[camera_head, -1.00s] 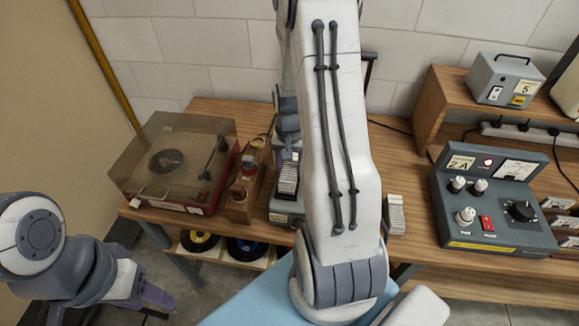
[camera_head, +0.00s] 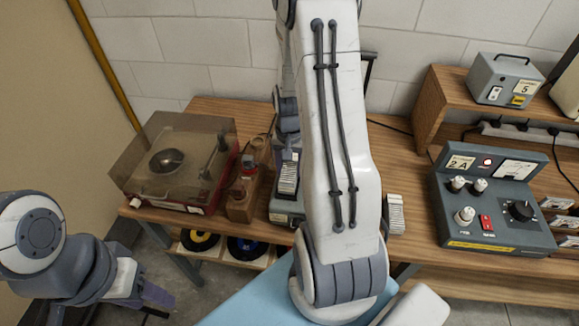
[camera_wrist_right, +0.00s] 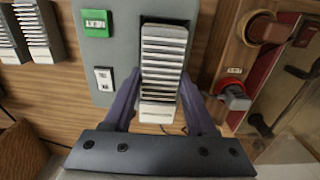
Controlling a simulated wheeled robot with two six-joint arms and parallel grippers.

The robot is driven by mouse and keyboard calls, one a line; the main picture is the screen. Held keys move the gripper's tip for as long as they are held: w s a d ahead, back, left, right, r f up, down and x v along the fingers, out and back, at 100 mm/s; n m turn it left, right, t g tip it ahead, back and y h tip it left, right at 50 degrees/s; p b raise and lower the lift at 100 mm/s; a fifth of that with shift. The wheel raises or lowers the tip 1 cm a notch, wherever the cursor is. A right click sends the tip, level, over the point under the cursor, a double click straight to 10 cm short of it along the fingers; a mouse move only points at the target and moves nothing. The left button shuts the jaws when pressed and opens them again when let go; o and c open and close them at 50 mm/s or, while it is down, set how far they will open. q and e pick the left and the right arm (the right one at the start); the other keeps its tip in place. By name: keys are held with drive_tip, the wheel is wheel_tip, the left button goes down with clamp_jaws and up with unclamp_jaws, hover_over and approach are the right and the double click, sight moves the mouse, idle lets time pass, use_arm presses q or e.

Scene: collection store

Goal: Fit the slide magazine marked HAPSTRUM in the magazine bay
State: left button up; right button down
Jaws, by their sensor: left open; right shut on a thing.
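My right gripper (camera_wrist_right: 160,112) is shut on a slide magazine (camera_wrist_right: 163,65), a pale, ribbed block with a white end. The magazine lies along a dark slot in the top of a grey device (camera_wrist_right: 117,60), which appears to be the magazine bay. I cannot tell how deep it sits, and no HAPSTRUM marking is readable. In the head view the magazine (camera_head: 288,178) shows above the grey device (camera_head: 280,214), left of my right arm, which hides part of both. My left gripper (camera_head: 153,303) is open and empty at lower left, away from the bench.
Two similar ribbed magazines stand on the bench (camera_wrist_right: 38,30); one shows right of my arm (camera_head: 395,213). A wooden block with a red-topped part (camera_head: 243,190) and a lidded turntable (camera_head: 175,165) are left of the device. A grey control box (camera_head: 490,205) stands at right.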

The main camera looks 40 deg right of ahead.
sight(289, 167)
drive_tip(key=shift+f+b, duration=0.5)
drive_tip(key=shift+f, duration=0.15)
drive_tip(key=c, duration=0.5)
unclamp_jaws()
drive_tip(key=shift+r, duration=0.1)
wheel_tip(289, 167, up, 11)
drive_tip(key=p, duration=0.9)
drive_tip(key=shift+p, duration=0.3)
drive_tip(key=shift+a, duration=0.1)
